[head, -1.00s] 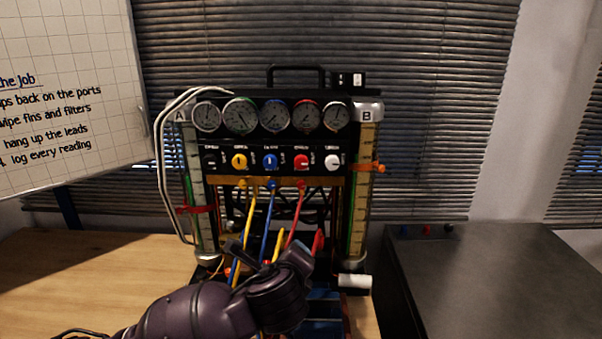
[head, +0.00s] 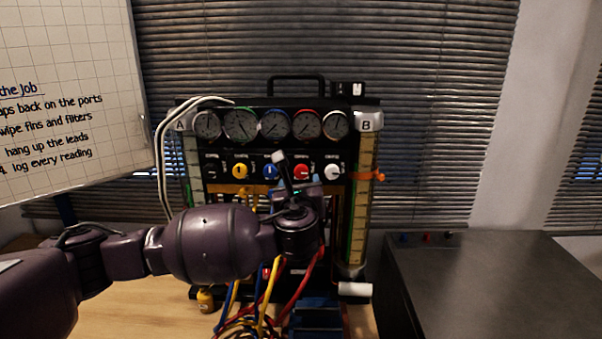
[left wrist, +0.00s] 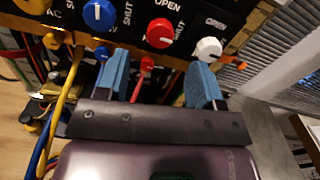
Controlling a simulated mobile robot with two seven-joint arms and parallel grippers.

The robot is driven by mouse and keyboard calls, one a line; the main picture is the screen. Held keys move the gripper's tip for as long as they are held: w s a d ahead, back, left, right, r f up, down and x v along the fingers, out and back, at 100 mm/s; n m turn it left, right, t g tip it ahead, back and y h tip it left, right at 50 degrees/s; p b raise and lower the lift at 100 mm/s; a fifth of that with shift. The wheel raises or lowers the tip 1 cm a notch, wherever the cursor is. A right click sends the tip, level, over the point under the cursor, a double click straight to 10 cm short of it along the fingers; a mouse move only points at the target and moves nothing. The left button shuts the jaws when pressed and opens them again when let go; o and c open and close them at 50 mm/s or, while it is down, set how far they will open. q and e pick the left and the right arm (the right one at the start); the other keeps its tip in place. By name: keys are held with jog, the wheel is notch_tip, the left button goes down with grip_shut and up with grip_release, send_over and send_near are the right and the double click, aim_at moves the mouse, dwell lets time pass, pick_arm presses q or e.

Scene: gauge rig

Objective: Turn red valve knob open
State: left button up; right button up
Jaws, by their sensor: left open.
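The red valve knob (head: 301,171) sits on the black panel of the gauge rig, between the blue knob (head: 270,171) and the white knob (head: 332,172). Its white mark appears to point right. The left wrist view shows the red knob (left wrist: 160,33) with "OPEN" printed above it and "SHUT" to its right. My left gripper (left wrist: 158,60) is open, its blue fingers spread to either side below the knob, apart from it. In the head view my left gripper (head: 298,182) is just below and in front of the knob. My right gripper is out of view.
A yellow knob (head: 239,171) is further left on the panel, with a row of gauges (head: 274,124) above. Yellow, blue and red hoses (head: 268,300) hang below, near my left arm. A dark cabinet (head: 490,285) stands right of the wooden bench (head: 130,305).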

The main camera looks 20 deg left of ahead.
aim_at(301, 173)
pick_arm(q)
jog(key=shift+p+x, duration=0.45)
jog(key=shift+x, duration=2.55)
jog(key=c, duration=0.9)
